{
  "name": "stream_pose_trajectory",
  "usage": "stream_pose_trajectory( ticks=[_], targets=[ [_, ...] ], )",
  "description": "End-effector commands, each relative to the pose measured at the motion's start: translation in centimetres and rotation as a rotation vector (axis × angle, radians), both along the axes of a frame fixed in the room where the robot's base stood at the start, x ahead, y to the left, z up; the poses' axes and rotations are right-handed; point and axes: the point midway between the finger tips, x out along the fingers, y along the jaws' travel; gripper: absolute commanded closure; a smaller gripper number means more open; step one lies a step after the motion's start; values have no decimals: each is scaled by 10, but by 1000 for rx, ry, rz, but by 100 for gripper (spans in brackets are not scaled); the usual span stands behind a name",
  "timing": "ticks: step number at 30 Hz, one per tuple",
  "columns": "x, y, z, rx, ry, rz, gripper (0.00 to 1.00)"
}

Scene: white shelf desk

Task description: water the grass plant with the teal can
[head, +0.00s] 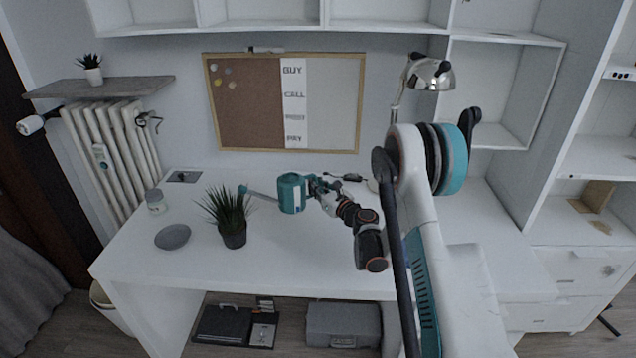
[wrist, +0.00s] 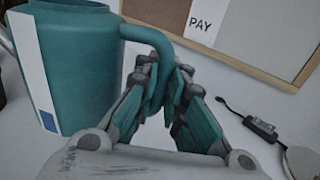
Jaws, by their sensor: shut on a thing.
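The teal can (head: 291,194) is held above the white desk, with its long spout pointing left toward the grass plant. My gripper (head: 322,187) is shut on the can's handle. In the wrist view my gripper (wrist: 172,88) closes around the teal handle, and the can's body (wrist: 80,70) with a white label fills the left. The can looks roughly upright. The grass plant (head: 228,212) stands in a dark pot on the desk, left of the can. The spout tip is near the upper right of its leaves; I cannot tell whether it is over the pot.
A grey plate (head: 173,237) and a glass jar (head: 156,203) stand on the desk left of the plant. A desk lamp (head: 430,73) and a dark cable piece (wrist: 257,127) are at the back. The desk's front middle (head: 290,255) is clear.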

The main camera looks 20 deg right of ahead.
Motion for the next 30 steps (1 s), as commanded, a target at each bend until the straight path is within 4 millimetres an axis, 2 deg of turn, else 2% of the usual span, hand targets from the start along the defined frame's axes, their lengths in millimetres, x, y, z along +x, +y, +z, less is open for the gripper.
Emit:
stream_pose_trajectory(
  ticks=[11,30],
  targets=[
    [0,0,1,-2,-2,5,100],
    [1,-8,37,-278,-50,4,100]
  ],
)
